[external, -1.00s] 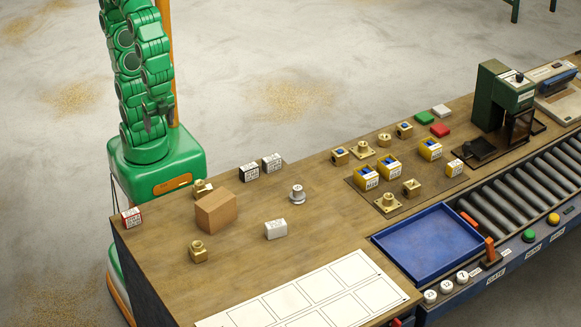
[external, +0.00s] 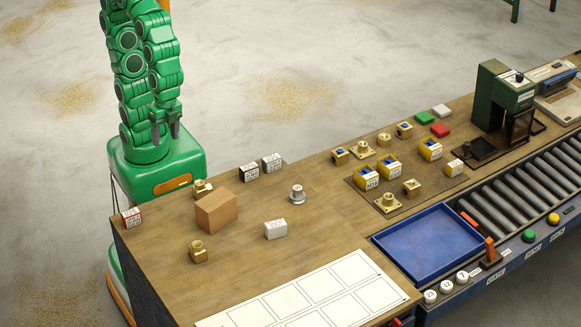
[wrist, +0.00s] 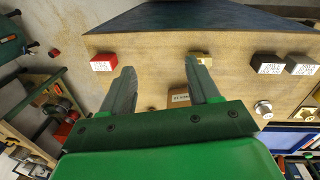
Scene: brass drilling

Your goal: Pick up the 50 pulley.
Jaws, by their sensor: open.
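A grey, round, stepped metal part (external: 297,194) that looks like a pulley stands on the wooden bench, right of the cardboard box. No 50 mark is legible on it. It also shows in the wrist view (wrist: 263,108), at the right, outside my fingers. My gripper (external: 166,134) is open and empty, pointing down above my green base, off the bench's left end and well away from the metal part. In the wrist view my gripper's two fingers (wrist: 160,68) stand wide apart with nothing held between them.
A cardboard box (external: 216,211), a white labelled box (external: 276,229) and brass parts (external: 198,251) stand around the metal part. Two dark labelled boxes (external: 260,168) are behind it. A red-and-white box (external: 131,217) sits at the left edge. A blue tray (external: 400,268) is at right.

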